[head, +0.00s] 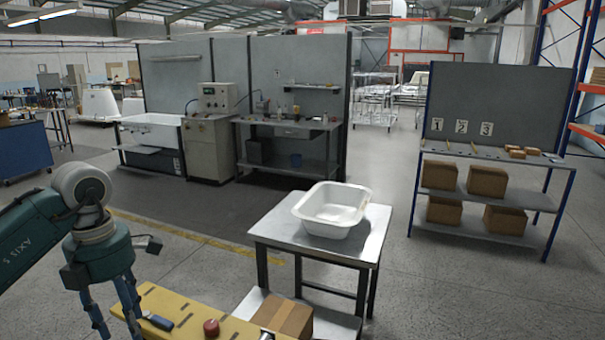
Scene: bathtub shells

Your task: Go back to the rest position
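My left gripper (119,312) hangs at the lower left of the head view, at the end of my green arm, with its fingers pointing down. Its two blue fingers stand apart with nothing visible between them, and their tips are close to the bottom edge of the picture. It is beside the left end of a yellow surface (184,309). My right gripper is not in view. A white tub shell (330,217) sits on a metal table (282,222) to the right of my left gripper, well apart from it.
A dark-handled tool (158,322) and a red knob (211,328) are on the yellow surface. A cardboard box (284,315) is on the table's lower shelf. A shelf unit (500,195) with boxes stands at right. The floor (190,262) left of the table is open.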

